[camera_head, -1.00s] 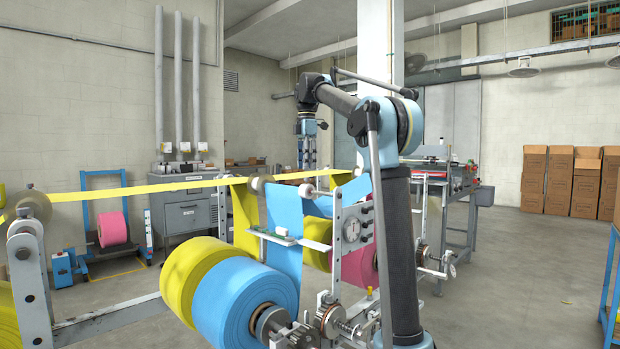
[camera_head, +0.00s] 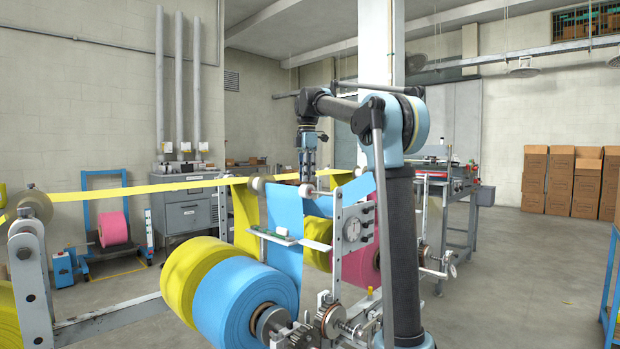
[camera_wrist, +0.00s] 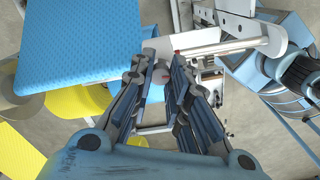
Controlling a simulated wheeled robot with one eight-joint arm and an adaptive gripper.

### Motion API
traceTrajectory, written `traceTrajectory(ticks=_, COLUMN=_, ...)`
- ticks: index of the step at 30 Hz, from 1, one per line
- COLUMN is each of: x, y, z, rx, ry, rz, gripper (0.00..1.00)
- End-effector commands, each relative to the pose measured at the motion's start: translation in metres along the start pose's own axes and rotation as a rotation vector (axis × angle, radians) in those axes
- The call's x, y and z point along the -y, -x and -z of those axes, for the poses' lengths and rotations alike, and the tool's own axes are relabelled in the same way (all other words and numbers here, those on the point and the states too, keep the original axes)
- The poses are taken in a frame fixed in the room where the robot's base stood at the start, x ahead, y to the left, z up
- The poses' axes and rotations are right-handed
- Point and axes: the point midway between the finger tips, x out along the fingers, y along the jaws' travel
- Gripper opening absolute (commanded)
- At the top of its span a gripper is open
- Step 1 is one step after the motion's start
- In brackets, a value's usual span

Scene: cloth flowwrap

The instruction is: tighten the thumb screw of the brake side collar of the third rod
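My gripper (camera_head: 307,180) points down in the head view, right above a pale roller-like collar (camera_head: 307,190) on a rod at the top of the frame. In the wrist view my gripper (camera_wrist: 157,75) has its two ribbed fingers apart. A small round grey-pink end (camera_wrist: 158,74) shows in the gap between them; I cannot tell whether they touch it. A white rod (camera_wrist: 235,46) with a red mark at its near end runs right from there. I cannot make out a thumb screw. Another collar (camera_head: 259,184) sits on the rod to the left.
A blue web (camera_head: 284,215) and a yellow web (camera_head: 245,215) hang close by the gripper. The upright frame plate (camera_head: 350,240) with a dial stands right of it. Yellow and blue rolls (camera_head: 238,300) lie below in front.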

Motion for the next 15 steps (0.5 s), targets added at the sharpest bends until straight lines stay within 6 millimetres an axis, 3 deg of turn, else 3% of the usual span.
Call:
traceTrajectory(ticks=1, x=0.000, y=0.000, z=-0.001, rx=0.001, ry=-0.001, rz=0.000, gripper=0.00)
traceTrajectory(ticks=2, x=0.005, y=0.000, z=-0.016, rx=0.001, ry=-0.006, rz=0.000, gripper=0.00)
traceTrajectory(ticks=6, x=0.001, y=0.000, z=-0.006, rx=0.003, ry=-0.004, rz=-0.001, gripper=0.00)
traceTrajectory(ticks=15, x=0.000, y=0.000, z=-0.003, rx=0.002, ry=-0.004, rz=-0.001, gripper=0.00)
